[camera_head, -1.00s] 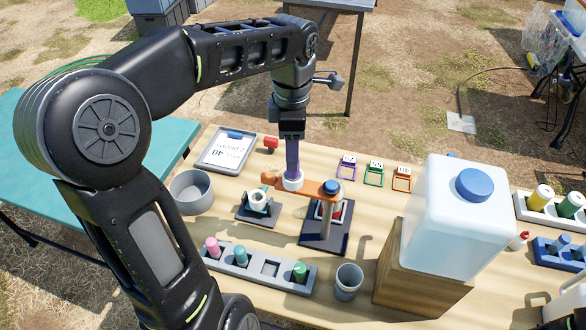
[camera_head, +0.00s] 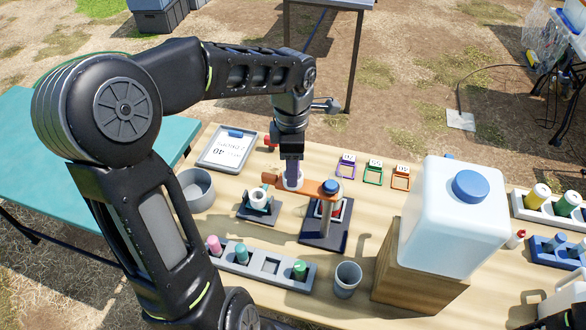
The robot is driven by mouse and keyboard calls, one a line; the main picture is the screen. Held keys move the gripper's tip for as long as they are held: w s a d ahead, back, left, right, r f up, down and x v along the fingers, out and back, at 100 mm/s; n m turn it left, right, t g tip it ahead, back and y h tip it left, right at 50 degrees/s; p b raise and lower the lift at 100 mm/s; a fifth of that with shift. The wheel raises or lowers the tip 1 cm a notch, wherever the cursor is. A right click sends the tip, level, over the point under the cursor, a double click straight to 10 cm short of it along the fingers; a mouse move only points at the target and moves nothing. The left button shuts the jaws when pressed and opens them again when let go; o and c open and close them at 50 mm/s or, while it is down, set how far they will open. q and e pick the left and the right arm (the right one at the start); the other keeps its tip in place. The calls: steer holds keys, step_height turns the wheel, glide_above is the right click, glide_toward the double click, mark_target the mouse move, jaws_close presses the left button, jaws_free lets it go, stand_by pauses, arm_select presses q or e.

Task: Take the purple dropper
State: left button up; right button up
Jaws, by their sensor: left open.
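The purple dropper (camera_head: 291,171) stands upright in a white ring of the orange clamp arm (camera_head: 316,187), on a stand with a dark base. Only its lower part shows. My left gripper (camera_head: 291,154) is open and comes down from above over the dropper's upper part, which it hides. I cannot tell whether the fingers touch the dropper. My right gripper is not clearly in view.
A large jug with a blue cap (camera_head: 453,220) stands on a wooden block (camera_head: 416,283) to the right. A grey rack (camera_head: 262,267) with bottles and a cup (camera_head: 347,279) are in front. A grey bowl (camera_head: 195,190) and clipboard (camera_head: 226,149) lie left.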

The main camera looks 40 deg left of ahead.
arm_select(q)
jaws_close()
stand_by(0.4)
steer(key=shift+r, duration=0.1)
step_height(320, 180, up, 10)
steer(key=shift+f+b, duration=0.1)
steer(key=shift+b, duration=0.65)
stand_by(0.4)
